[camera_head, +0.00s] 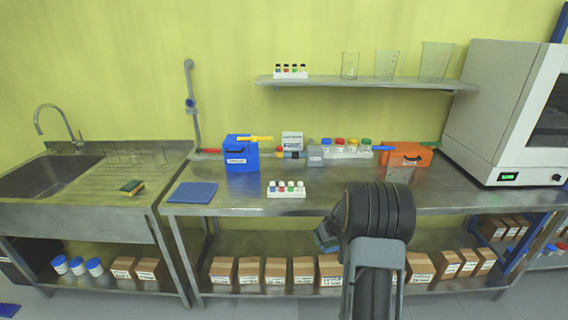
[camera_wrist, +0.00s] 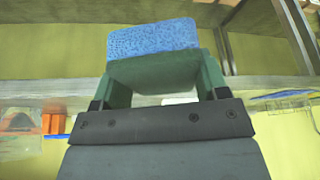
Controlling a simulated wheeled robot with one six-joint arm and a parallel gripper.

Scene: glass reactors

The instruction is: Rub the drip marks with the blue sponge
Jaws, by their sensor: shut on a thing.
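The blue sponge (camera_wrist: 153,38) has a blue porous face and a green layer below it. In the wrist view, my gripper (camera_wrist: 155,75) is shut on it, with its green fingers at the sponge's two ends. In the head view, my gripper (camera_head: 328,238) is at the front of the steel bench (camera_head: 240,202), low beside its front edge and partly behind my arm. The sponge is small and hard to make out there. I cannot make out clear drip marks in either view; my arm hides part of the bench front.
A white rack of small vials (camera_head: 286,192) stands near the bench front. A blue mat (camera_head: 193,193) lies at the left. A blue box (camera_head: 241,155) and an orange case (camera_head: 406,155) stand at the back. Boxes (camera_head: 249,270) fill the lower shelf.

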